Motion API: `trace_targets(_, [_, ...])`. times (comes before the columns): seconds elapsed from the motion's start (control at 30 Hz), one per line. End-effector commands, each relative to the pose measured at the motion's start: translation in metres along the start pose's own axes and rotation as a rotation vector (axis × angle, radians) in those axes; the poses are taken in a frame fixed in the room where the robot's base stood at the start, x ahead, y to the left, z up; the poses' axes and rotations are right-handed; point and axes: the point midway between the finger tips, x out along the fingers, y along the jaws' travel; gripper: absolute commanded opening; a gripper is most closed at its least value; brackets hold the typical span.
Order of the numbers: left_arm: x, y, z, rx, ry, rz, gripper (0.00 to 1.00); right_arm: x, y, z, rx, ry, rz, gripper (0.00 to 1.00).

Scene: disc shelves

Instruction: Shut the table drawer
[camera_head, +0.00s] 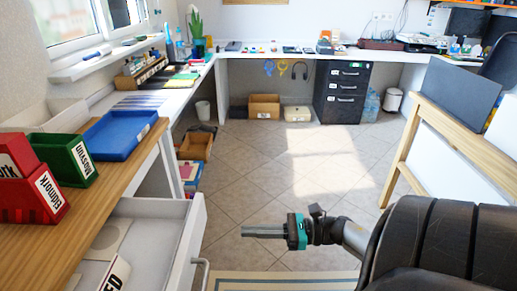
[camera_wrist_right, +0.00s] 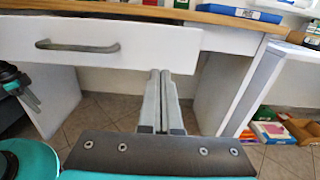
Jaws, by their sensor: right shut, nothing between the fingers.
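The table drawer (camera_head: 195,215) is pulled open at the lower left of the head view, a white box under the wooden tabletop. Its grey bar handle (camera_head: 200,274) is on the side facing the room. The drawer's white front (camera_wrist_right: 140,42) and handle (camera_wrist_right: 78,47) fill the top of the right wrist view. My right gripper (camera_head: 245,232) is shut and empty, to the right of the drawer. Its fingertips (camera_wrist_right: 160,72) point toward the front's lower right; contact cannot be told in that view. What looks like my left gripper (camera_wrist_right: 29,98) shows partly at the wrist view's left edge.
The wooden tabletop (camera_head: 100,160) holds a blue tray (camera_head: 113,135), a green box (camera_head: 62,158) and red boxes (camera_head: 32,194). White panel legs (camera_wrist_right: 225,90) stand below. The tiled floor (camera_head: 300,175) ahead is clear.

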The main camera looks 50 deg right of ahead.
Motion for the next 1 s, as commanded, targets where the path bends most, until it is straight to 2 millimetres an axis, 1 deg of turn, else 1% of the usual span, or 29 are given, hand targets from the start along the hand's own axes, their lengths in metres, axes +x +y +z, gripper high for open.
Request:
trace_targets(0.03, [0.0, 0.001, 0.0, -0.001, 0.0, 0.001, 0.56, 0.013, 0.0, 0.001, -0.001, -0.004, 0.002, 0.0])
trace_targets(0.2, [-0.005, 0.001, -0.004, -0.001, 0.004, 0.002, 0.56, 0.05, 0.0, 0.0, 0.0, -0.004, 0.001, 0.0])
trace_targets(0.3, [-0.007, 0.001, -0.007, -0.002, 0.009, 0.002, 0.56, 0.068, 0.0, 0.0, 0.001, -0.003, 0.0, 0.0])
trace_targets(0.43, [-0.01, 0.001, -0.012, -0.002, 0.018, 0.001, 0.56, 0.085, 0.0, 0.0, 0.001, -0.003, -0.001, 0.0])
trace_targets(0.6, [-0.013, 0.001, -0.015, -0.002, 0.023, 0.001, 0.56, 0.096, 0.0, 0.0, 0.003, 0.0, -0.002, 0.0])
trace_targets(1.0, [-0.015, 0.001, -0.015, -0.003, 0.023, 0.001, 0.56, 0.097, 0.0, 0.0, 0.003, 0.0, -0.002, 0.0])
